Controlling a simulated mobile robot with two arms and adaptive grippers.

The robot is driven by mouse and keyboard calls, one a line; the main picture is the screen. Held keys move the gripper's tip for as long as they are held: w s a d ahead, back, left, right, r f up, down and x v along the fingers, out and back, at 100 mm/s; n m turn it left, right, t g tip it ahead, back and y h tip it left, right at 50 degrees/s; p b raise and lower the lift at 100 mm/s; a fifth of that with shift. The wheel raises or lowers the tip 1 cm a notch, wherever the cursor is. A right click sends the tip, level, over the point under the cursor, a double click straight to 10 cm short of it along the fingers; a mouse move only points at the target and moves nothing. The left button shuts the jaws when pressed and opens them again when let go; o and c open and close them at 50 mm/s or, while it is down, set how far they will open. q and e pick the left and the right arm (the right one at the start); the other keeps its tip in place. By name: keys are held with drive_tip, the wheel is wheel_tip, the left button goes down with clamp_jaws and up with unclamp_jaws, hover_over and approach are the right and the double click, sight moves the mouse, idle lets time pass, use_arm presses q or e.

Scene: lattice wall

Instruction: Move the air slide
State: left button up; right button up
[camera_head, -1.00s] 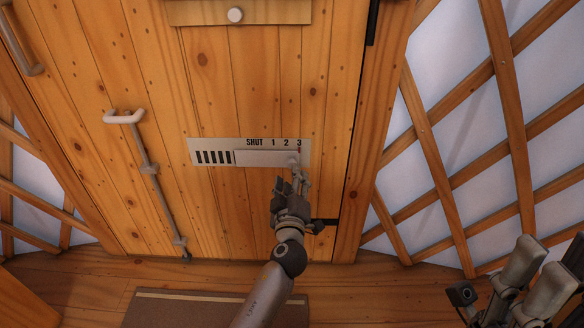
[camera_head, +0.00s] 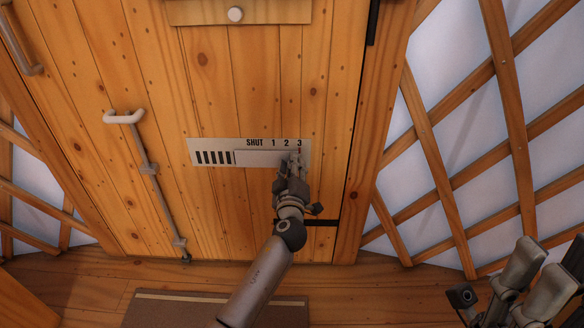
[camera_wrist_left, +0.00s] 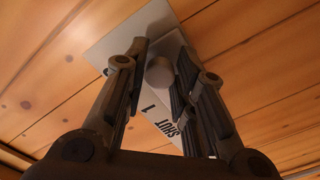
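The air slide (camera_head: 262,158) is a pale cover on a light plate on the plank door. Dark vent slots (camera_head: 213,157) show uncovered to its left, and SHUT, 1, 2, 3 are printed above. My left gripper (camera_head: 293,160) is at the slide's right end, near the 3, hiding the knob in the head view. In the left wrist view the round knob (camera_wrist_left: 160,73) lies between the two fingers, which stand apart; whether either touches it is unclear. My right gripper (camera_head: 541,266) is at the lower right, empty, fingers apart.
A bolt rod with a white handle (camera_head: 123,117) runs down the door at left. Lattice wall (camera_head: 440,170) stands to the right. A brown mat (camera_head: 185,309) lies on the floor below.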

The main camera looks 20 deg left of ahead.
sight(267, 159)
use_arm(q)
clamp_jaws()
drive_tip(key=shift+a, duration=0.1)
drive_tip(key=a, duration=0.2)
drive_tip(key=s+a, duration=0.1)
drive_tip(key=a, duration=0.1)
drive_tip(key=s+a, duration=0.1)
drive_tip(key=a, duration=0.1)
drive_tip(key=shift+a, duration=0.3)
drive_tip(key=o, duration=0.6)
unclamp_jaws()
drive_tip(key=shift+v, duration=3.75)
